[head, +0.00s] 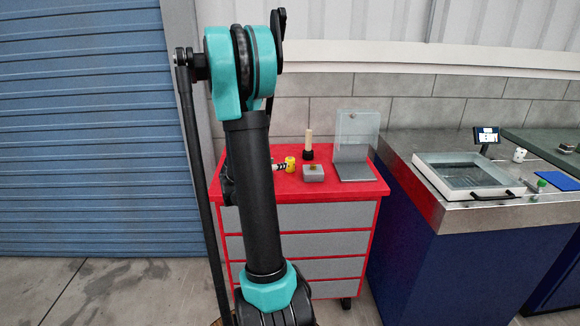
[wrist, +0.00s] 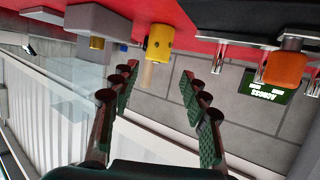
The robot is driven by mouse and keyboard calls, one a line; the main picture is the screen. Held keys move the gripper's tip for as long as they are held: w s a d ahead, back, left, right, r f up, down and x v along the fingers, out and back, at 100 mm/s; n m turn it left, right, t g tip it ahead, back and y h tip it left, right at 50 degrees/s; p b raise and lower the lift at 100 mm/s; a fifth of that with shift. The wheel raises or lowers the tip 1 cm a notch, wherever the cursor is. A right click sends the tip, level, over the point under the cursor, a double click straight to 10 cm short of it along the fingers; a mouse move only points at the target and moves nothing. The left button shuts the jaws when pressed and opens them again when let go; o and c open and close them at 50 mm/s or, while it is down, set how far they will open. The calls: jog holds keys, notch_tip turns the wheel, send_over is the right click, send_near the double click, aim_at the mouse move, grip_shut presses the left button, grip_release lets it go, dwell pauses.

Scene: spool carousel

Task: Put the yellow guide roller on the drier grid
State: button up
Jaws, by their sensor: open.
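The yellow guide roller (head: 290,164) lies or stands on the red top of a drawer cart, just right of my arm in the head view. In the wrist view, which looks upside down, the yellow roller (wrist: 158,42) shows dark spots and is beyond my gripper (wrist: 159,73). The gripper's two dark fingers are spread apart, with nothing between them. The roller appears ahead of the fingertips, not touching them. The gripper is not clearly visible in the head view behind my arm. A white-framed unit with a clear lid (head: 468,176) sits on the right bench; I cannot tell whether it holds the drier grid.
The red cart top (head: 368,185) also bears a grey block (head: 313,173), a pale post on a black base (head: 309,146) and a clear upright panel (head: 357,131). An orange part (wrist: 286,69) and metal pins stand near the roller.

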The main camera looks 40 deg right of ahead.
aim_at(290, 162)
jog(key=x, duration=1.1)
jog(key=shift+s+d, duration=0.1)
jog(key=shift+s, duration=0.1)
jog(key=shift+c, duration=0.3)
grip_shut()
